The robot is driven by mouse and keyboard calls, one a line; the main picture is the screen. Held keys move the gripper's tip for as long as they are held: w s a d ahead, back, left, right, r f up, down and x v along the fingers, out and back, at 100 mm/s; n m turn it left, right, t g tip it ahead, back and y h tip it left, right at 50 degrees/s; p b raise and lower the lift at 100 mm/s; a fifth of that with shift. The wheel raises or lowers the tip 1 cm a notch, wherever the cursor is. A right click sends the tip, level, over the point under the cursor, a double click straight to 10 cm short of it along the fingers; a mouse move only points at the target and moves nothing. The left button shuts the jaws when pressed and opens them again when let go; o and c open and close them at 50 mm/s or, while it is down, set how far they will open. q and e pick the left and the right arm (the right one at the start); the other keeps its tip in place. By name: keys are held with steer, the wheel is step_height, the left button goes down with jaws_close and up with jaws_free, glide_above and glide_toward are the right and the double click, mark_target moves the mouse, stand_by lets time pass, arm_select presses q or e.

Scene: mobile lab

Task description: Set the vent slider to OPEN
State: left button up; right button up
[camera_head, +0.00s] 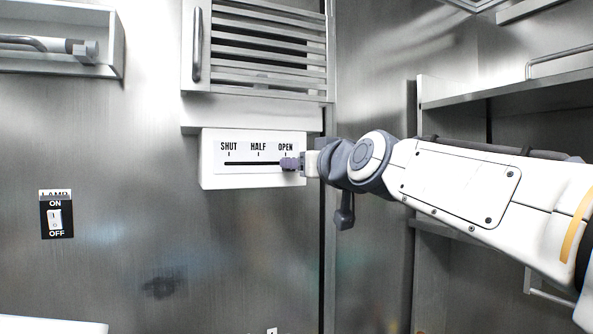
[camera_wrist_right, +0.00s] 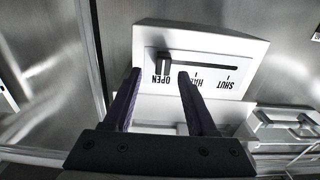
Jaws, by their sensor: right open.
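The vent slider panel (camera_head: 211,176) is a white box on the wall below the louvred vent, marked SHUT, HALF and OPEN. It shows upside down in the right wrist view (camera_wrist_right: 215,50). The dark slider knob (camera_wrist_right: 163,63) is at the OPEN end of its slot. In the right wrist view the gripper (camera_wrist_right: 158,76) is open, with one finger to each side of the knob and gaps between. My left gripper is not in view.
The louvred vent (camera_head: 270,56) with a vertical handle (camera_head: 197,44) is above the panel. A lamp switch (camera_head: 56,218) is on the wall at lower left. A wall shelf (camera_head: 113,45) is at upper left and metal shelving (camera_head: 505,88) stands at right.

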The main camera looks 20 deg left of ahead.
steer(key=b+v, duration=0.2)
steer(key=v, duration=0.5)
steer(key=shift+d, duration=0.15)
steer(key=shift+s, duration=0.15)
